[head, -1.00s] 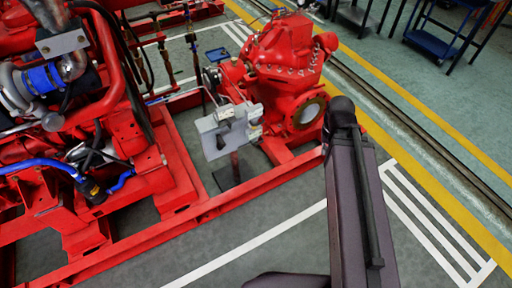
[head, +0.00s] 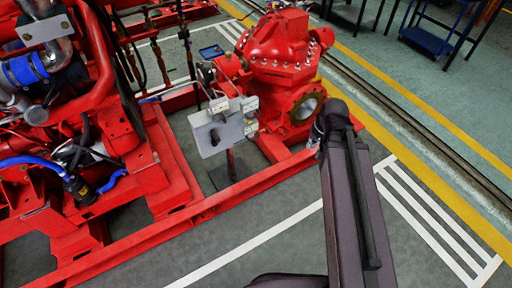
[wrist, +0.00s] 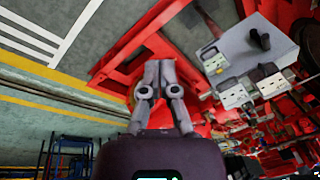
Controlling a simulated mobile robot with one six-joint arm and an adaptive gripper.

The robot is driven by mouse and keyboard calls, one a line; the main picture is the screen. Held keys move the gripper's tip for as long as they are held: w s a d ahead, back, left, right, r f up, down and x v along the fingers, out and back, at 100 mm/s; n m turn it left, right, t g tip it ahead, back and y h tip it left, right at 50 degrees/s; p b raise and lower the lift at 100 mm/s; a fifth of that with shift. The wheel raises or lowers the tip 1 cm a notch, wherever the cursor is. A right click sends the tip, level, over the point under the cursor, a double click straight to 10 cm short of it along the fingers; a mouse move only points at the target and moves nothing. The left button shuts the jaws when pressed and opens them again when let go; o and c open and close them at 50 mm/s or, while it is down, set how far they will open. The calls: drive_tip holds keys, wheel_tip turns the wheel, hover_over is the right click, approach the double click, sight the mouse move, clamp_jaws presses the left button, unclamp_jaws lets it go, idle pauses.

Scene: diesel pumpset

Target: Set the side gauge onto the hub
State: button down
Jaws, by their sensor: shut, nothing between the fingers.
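A grey plate (head: 208,140) on a dark post stands beside the red pump and bears several small white blocks (head: 250,104). The plate also shows in the wrist view (wrist: 240,48), with a black knob-like piece on it and dark parts on the blocks. I cannot tell which of these pieces is the side gauge. The hub looks to be the dark round part (head: 207,72) at the pump's left, small and partly hidden. My gripper (head: 314,138) is to the right of the plate, partly behind my arm. In the wrist view my gripper (wrist: 160,66) is shut and empty, apart from the plate.
The red pump (head: 280,45) stands behind the plate, with an open round flange (head: 304,108). The red engine and frame (head: 190,215) fill the left. Floor in front of the frame is clear. Blue-shelved trolleys (head: 428,40) stand far right.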

sight(249, 127)
drive_tip(key=w+a+f+m+t+y+b, duration=0.2)
drive_tip(key=f+b, duration=0.6)
drive_tip(key=b, duration=0.4)
drive_tip(key=w+a+f+m+t+y+b, duration=0.2)
drive_tip(key=w+a+f+m+t+b, duration=0.2)
drive_tip(key=f+b, duration=0.4)
drive_tip(key=w+a+f+m+t+y+b, duration=0.3)
drive_tip(key=f+b, duration=0.6)
drive_tip(key=b, duration=0.8)
drive_tip(key=w+a+m+t, duration=0.1)
drive_tip(key=w+a, duration=0.1)
drive_tip(key=w, duration=0.1)
drive_tip(key=shift+t, duration=0.3)
drive_tip(key=shift+w+a, duration=0.1)
drive_tip(key=shift+a, duration=0.05)
drive_tip(key=b+x, duration=0.3)
drive_tip(key=x, duration=1)
drive_tip(key=shift+w+a, duration=0.2)
drive_tip(key=shift+w, duration=0.15)
